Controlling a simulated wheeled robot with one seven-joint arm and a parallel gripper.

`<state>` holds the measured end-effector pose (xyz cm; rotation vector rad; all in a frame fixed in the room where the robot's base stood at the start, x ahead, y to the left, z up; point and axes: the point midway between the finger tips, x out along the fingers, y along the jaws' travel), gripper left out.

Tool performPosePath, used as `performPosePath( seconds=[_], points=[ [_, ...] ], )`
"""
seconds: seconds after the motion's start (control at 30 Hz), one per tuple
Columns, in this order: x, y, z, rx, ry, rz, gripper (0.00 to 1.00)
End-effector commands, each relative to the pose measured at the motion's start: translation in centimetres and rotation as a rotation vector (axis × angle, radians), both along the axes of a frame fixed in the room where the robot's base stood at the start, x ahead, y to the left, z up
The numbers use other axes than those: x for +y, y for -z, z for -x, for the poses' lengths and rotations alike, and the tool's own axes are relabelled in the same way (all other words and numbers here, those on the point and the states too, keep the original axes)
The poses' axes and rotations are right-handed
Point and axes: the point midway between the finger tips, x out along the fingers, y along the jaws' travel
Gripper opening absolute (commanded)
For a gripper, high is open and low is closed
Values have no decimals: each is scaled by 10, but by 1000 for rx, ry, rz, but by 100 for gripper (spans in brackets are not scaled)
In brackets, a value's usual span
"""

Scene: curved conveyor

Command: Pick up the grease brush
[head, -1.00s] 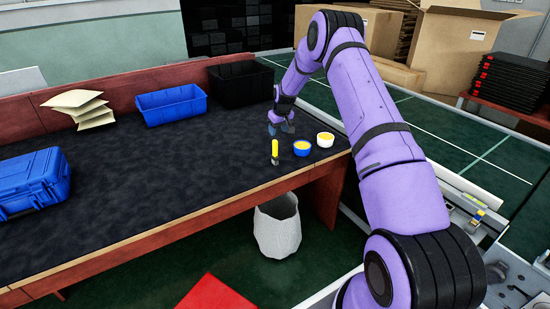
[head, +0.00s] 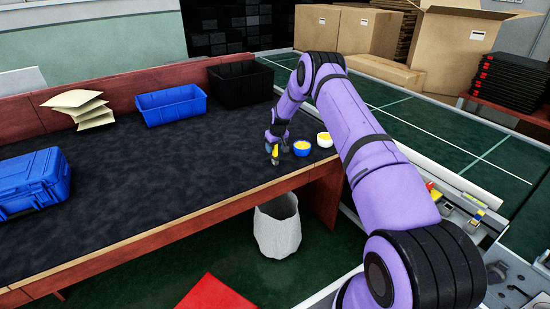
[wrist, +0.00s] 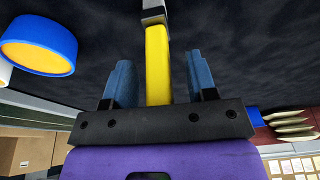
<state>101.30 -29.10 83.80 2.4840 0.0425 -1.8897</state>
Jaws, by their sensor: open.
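The grease brush (head: 275,155) has a yellow handle and a grey end. It is on the dark work surface near the front edge, left of the blue bowl. My gripper (head: 276,150) is right at it, coming down from above. In the wrist view the yellow handle of the brush (wrist: 157,60) lies between the two blue fingers of my gripper (wrist: 158,80). Gaps show on both sides of the handle, so the fingers are open around it. The grey end points away from the palm. In the head view the fingers partly hide the handle.
A blue bowl (head: 302,149) with yellow contents stands close to the right of my gripper. A white bowl (head: 324,140) is just beyond. A blue bin (head: 172,106), a black bin (head: 240,83) and a blue case (head: 30,184) stand farther off. The table's middle is clear.

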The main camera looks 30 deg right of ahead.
Motion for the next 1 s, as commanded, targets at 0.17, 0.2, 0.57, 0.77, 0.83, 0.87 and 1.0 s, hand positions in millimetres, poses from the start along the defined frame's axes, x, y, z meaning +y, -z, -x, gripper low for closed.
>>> performPosePath(
  seconds=[0.17,0.2,0.57,0.77,0.83,0.87,1.0],
  points=[
    [0,2,-1,-1,0,0,52],
    [0,2,-1,-1,0,0,52],
    [0,1,-1,-1,0,0,0],
    [0,1,-1,-1,0,0,0],
    [0,0,-1,-1,0,1,0],
    [0,-1,-1,-1,0,1,0],
    [0,-10,-1,-2,0,1,0]
  ],
)
